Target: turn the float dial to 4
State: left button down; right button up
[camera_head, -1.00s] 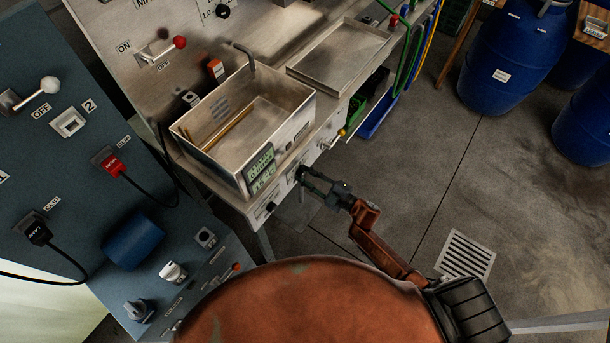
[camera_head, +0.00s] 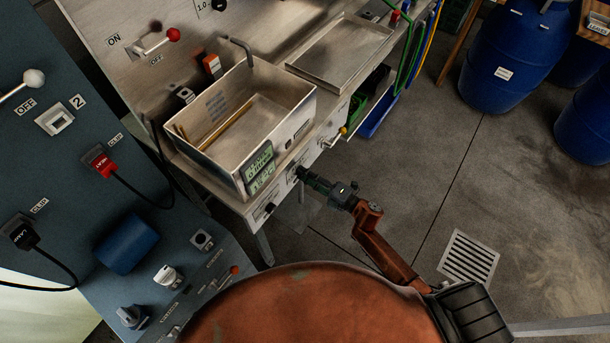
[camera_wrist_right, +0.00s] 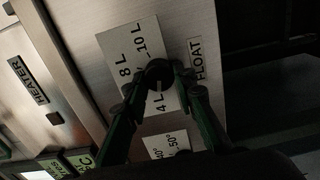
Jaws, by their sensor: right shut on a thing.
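The float dial (camera_wrist_right: 158,76) is a small dark round knob on a white label plate (camera_wrist_right: 128,60) in the right wrist view. The plate reads 8 L, 10 L and 4 L, with FLOAT beside it. My right gripper (camera_wrist_right: 162,88) is shut on the dial, one finger on each side. The fingers partly cover the dial and the plate, and I cannot tell surely where its pointer stands. In the head view, my right gripper (camera_head: 306,175) meets the front panel of the steel bench below the basin. My left gripper is not in view.
The steel basin (camera_head: 290,128) with a green display stands above the dial. Another dial (camera_head: 266,210) sits to the left on the same panel. A blue control panel (camera_head: 75,165) fills the left. Blue barrels (camera_head: 505,55) stand at the back right; the floor between is clear.

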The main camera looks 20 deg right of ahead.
dwell(0.5)
jog(key=o, duration=1.2)
jog(key=shift+c, duration=0.2)
jog(key=v, duration=1.2)
